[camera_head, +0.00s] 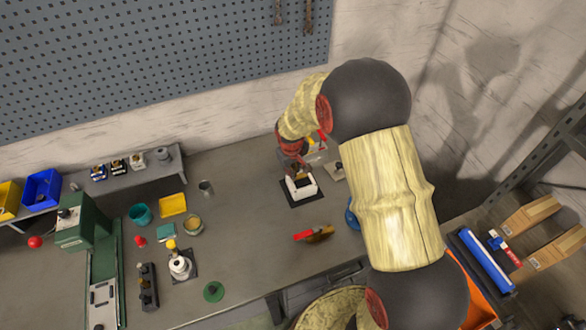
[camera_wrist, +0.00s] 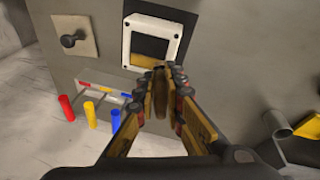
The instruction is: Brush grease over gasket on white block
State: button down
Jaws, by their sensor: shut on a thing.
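The white block (camera_head: 307,192) stands on a dark square mat at the back middle of the bench. In the wrist view the white block (camera_wrist: 128,44) is a square frame with a dark and brown-yellow inside; I cannot make out the gasket separately. My gripper (camera_head: 296,172) is low at the block's back edge. In the wrist view my gripper (camera_wrist: 161,72) is shut on a thin brown piece (camera_wrist: 161,88), perhaps the brush; its tip is close to the block's edge. Whether it touches is hidden. A red-handled tool with a brown end (camera_head: 316,233) lies on the bench in front.
A plate with a knob (camera_wrist: 72,38) lies beside the block. Yellow tray (camera_head: 172,205), cups and a white fixture (camera_head: 180,266) stand left. The bench between is clear.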

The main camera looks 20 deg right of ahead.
jog(key=shift+s, duration=0.1)
jog(key=shift+s, duration=0.4)
jog(key=shift+d, duration=0.7)
jog(key=shift+d, duration=0.1)
jog(key=shift+d, duration=0.6)
jog(key=shift+d+p, duration=0.1)
jog(key=shift+p, duration=0.2)
jog(key=shift+d, duration=0.55)
